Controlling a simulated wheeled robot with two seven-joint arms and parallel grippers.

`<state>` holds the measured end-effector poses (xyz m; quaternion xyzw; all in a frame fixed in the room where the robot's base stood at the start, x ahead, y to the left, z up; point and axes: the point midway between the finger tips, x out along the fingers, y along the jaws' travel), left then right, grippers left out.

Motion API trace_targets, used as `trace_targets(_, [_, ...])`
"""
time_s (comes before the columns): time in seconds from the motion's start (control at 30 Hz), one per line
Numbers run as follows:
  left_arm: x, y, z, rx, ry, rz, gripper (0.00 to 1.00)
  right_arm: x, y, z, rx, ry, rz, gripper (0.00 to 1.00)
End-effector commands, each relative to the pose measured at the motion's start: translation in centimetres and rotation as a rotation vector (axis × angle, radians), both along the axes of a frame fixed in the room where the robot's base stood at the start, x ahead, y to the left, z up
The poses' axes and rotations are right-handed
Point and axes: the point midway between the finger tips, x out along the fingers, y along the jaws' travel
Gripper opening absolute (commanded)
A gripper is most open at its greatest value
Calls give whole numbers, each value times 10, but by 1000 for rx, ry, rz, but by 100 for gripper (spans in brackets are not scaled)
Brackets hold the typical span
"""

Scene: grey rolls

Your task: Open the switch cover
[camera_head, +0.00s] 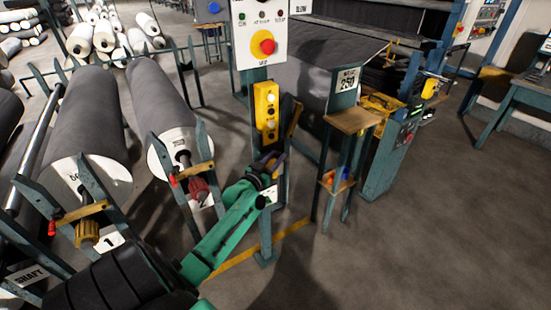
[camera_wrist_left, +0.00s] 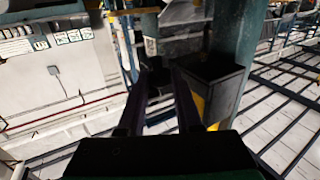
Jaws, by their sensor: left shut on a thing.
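A yellow switch box (camera_head: 266,115) with several round buttons is fixed to a teal post below a white control panel. A narrow dark and yellow flap (camera_head: 293,117), which looks like its cover, stands out at the right of the box. My left gripper (camera_head: 272,162) is just below the box, by the post. It is shut on what looks like the cover's lower part; the grip itself is hard to make out. In the left wrist view the dark fingers (camera_wrist_left: 158,95) point towards the shaded box (camera_wrist_left: 212,82) at the post. My right gripper is not in view.
The white panel with a red knob (camera_head: 266,46) is above. A small wooden-topped stand (camera_head: 353,121) is to the right. Grey rolls (camera_head: 80,110) on teal racks fill the left. The floor (camera_head: 420,240) at the right front is clear.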

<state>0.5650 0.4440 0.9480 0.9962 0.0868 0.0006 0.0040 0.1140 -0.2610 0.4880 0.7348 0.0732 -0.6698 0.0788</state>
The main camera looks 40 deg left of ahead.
Motion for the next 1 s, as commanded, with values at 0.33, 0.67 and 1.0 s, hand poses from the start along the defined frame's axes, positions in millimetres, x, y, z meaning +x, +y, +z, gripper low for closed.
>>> trace_targets(0.33, [-5,-15,-26,190,-56,1,0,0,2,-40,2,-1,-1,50])
trace_targets(0.67, [-5,-17,-22,215,-63,0,37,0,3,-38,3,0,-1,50])
trace_targets(1.0, [-7,-18,-22,214,-63,0,46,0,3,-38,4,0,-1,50])
